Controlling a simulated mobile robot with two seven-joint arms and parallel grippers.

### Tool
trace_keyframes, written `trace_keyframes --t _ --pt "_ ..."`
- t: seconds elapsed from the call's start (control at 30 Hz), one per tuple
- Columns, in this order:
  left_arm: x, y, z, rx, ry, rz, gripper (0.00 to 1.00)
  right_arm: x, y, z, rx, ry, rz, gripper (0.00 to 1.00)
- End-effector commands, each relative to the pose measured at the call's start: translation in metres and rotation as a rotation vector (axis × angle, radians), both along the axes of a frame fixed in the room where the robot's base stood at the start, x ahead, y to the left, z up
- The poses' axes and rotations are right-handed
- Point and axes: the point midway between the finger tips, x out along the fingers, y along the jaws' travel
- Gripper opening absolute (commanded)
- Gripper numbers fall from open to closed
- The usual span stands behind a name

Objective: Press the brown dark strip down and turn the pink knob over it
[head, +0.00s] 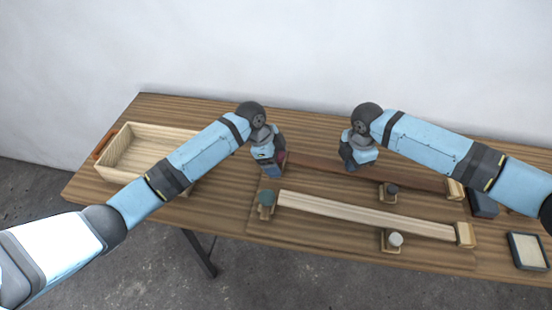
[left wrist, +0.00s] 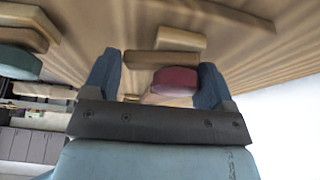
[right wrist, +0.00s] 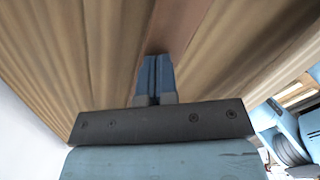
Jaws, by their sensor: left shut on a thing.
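The brown dark strip (head: 318,167) lies along the back of the board and also shows in the right wrist view (right wrist: 176,25). The pink knob (left wrist: 175,80) sits at the strip's left end, between the fingers of my left gripper (left wrist: 158,82). In the head view my left gripper (head: 270,168) mostly hides the knob. My right gripper (head: 352,164) is shut, fingertips together, pointing down at the strip left of its middle; its fingers (right wrist: 155,75) hold nothing. I cannot tell whether the tips touch the strip.
A pale strip (head: 365,216) lies in front, with a green knob (head: 267,197) at its left end and a white knob (head: 395,239) beside it. A dark knob (head: 391,188) stands between the strips. A wooden tray (head: 118,173) is at left; a dark block (head: 483,204) and small framed tray (head: 527,252) at right.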

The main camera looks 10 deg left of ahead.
Motion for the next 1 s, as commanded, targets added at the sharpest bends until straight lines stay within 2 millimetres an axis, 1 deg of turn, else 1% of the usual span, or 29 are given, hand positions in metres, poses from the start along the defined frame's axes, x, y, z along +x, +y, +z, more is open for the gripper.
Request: trace_keyframes --t 0.03,0.33,0.77,1.0 --pt "0.002 0.001 0.002 -0.001 -0.006 0.002 0.55 0.000 0.000 -0.002 0.000 0.001 -0.001 0.00" --pt "0.002 0.001 0.003 -0.001 -0.006 0.002 0.55 0.000 -0.001 -0.012 -0.001 0.002 -0.001 0.00" --pt "0.003 0.001 0.003 -0.001 -0.006 0.004 0.55 0.000 -0.001 -0.014 -0.002 0.001 -0.001 0.00" --pt "0.003 0.001 0.003 -0.001 -0.007 0.004 0.55 0.000 -0.001 -0.021 -0.002 0.001 -0.002 0.00"
